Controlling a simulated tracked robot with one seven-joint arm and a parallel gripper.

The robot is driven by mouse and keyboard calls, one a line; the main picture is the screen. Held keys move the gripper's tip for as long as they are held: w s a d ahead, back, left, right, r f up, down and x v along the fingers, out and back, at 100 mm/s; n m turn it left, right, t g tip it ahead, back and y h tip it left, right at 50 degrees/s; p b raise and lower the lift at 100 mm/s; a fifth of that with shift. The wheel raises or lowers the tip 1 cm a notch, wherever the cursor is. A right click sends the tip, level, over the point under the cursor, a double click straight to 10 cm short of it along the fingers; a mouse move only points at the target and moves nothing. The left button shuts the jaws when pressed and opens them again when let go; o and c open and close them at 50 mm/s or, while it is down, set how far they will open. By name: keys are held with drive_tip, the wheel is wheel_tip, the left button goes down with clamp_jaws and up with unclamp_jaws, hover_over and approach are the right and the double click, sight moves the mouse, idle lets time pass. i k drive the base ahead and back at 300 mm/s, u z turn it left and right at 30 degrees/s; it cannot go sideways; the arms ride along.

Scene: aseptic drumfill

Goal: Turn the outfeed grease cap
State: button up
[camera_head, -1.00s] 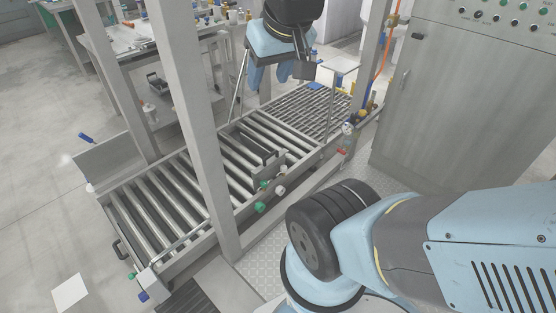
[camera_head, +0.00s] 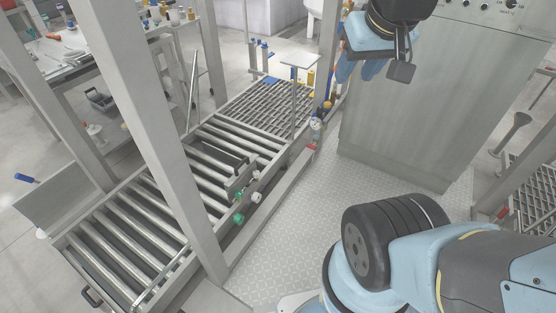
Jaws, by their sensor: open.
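Small round caps sit on the near side rail of the roller conveyor (camera_head: 135,225): a lower green cap (camera_head: 238,219), an upper green one (camera_head: 239,194), a lower white one (camera_head: 256,197) and an upper white one (camera_head: 257,174). A red fitting (camera_head: 312,146) shows farther along the rail. I cannot tell which of these is the outfeed grease cap. My gripper (camera_head: 359,72), with blue fingers, hangs at the top, right of the conveyor and in front of the grey cabinet. It is open, empty and well apart from the caps.
A grey post (camera_head: 165,130) stands in front of the conveyor and hides part of it. The grey control cabinet (camera_head: 420,110) stands at the upper right. A slatted conveyor section (camera_head: 265,105) lies beyond the rollers. The patterned floor plate (camera_head: 300,230) right of the conveyor is clear.

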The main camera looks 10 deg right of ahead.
sight(256, 174)
drive_tip(key=u, duration=0.9)
drive_tip(key=i, duration=0.1)
drive_tip(key=z, duration=2.1)
drive_tip(key=k, duration=0.8)
drive_tip(key=u, duration=0.45)
drive_tip(key=i, duration=1.25)
drive_tip(key=u, duration=0.05)
